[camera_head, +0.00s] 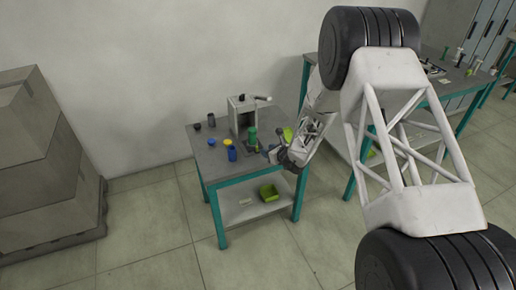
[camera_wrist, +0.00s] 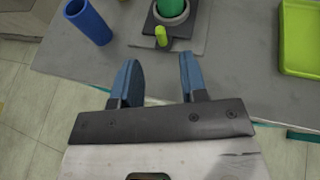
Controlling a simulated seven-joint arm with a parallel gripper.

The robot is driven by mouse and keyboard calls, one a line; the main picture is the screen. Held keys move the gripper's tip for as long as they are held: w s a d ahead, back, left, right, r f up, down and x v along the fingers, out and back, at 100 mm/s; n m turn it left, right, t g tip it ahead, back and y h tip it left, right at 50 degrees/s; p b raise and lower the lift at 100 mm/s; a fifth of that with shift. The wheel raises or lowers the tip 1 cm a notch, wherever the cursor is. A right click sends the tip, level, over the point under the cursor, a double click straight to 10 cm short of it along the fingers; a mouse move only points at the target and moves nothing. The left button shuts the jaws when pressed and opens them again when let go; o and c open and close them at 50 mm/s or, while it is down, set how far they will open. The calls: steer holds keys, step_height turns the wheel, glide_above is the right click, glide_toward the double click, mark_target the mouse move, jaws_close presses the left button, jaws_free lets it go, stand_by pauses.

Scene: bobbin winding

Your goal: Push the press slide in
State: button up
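The press (camera_head: 242,114) is a grey upright frame at the back of the small table. In front of it stands a green cylinder (camera_head: 252,136), which also shows in the wrist view (camera_wrist: 172,10). There it sits on a dark slide plate (camera_wrist: 150,27) with a short yellow-green knob (camera_wrist: 161,36) at its near edge. My gripper (camera_wrist: 158,72) is open, its two blue fingers apart with nothing between them. The knob lies ahead of the gap, apart from both fingers. In the head view my gripper (camera_head: 272,155) is near the table's right front edge.
A blue tube (camera_wrist: 88,20) stands left of the slide. A yellow-green tray (camera_wrist: 302,38) lies to the right.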

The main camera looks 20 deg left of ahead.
mark_target(258, 152)
steer(key=shift+a, duration=0.15)
steer(key=shift+x, duration=3.75)
steer(key=shift+c, duration=0.2)
steer(key=shift+f, duration=0.1)
jaws_close()
